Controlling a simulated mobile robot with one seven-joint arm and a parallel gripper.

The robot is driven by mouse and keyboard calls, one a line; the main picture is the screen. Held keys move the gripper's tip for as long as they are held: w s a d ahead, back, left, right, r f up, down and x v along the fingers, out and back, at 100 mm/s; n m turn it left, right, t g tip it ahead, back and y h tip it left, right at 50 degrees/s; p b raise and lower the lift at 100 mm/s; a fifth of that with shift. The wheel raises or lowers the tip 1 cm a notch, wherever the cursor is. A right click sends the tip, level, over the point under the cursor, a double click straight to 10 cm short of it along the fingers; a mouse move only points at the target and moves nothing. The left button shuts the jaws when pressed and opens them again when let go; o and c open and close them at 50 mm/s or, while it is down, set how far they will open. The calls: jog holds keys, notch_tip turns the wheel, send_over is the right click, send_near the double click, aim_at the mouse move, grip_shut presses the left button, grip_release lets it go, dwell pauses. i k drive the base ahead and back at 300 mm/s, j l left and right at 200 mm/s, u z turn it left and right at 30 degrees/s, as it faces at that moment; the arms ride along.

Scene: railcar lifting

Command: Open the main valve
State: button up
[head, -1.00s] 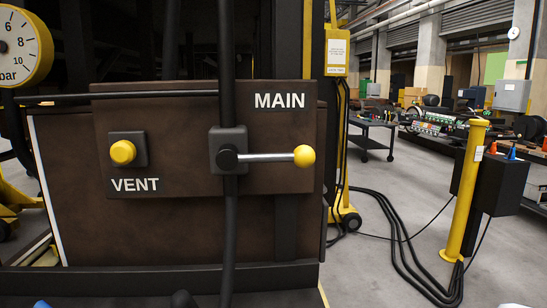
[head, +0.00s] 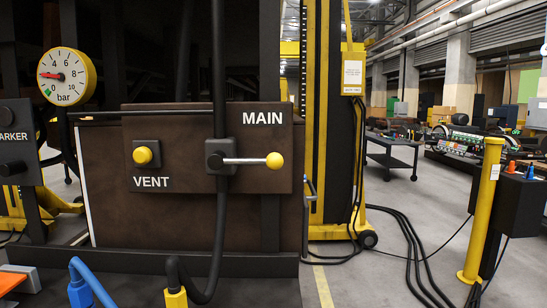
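The main valve (head: 217,156) is a dark block on a brown panel (head: 270,178), below the white word MAIN. Its lever (head: 246,161) is a silver rod with a yellow ball knob (head: 274,160). The lever points horizontally to the right, across the vertical black pipe (head: 218,70). A yellow VENT button (head: 143,155) sits to its left on the same panel. My gripper is not in view, and nothing touches the lever.
A round gauge (head: 66,77) marked bar stands at upper left, its needle toward the low end. A blue hose fitting (head: 80,285) and a yellow one (head: 176,298) are at the bottom. A yellow post (head: 482,210) and floor cables (head: 405,235) are at right.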

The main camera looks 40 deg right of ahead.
aim_at(275, 161)
jog(key=k+z, duration=0.15)
jog(key=z, duration=0.85)
jog(key=j+z, duration=0.35)
jog(key=k+j+z, duration=0.1)
jog(key=z, duration=0.25)
jog(key=i+j, duration=0.3)
jog(key=j, duration=0.15)
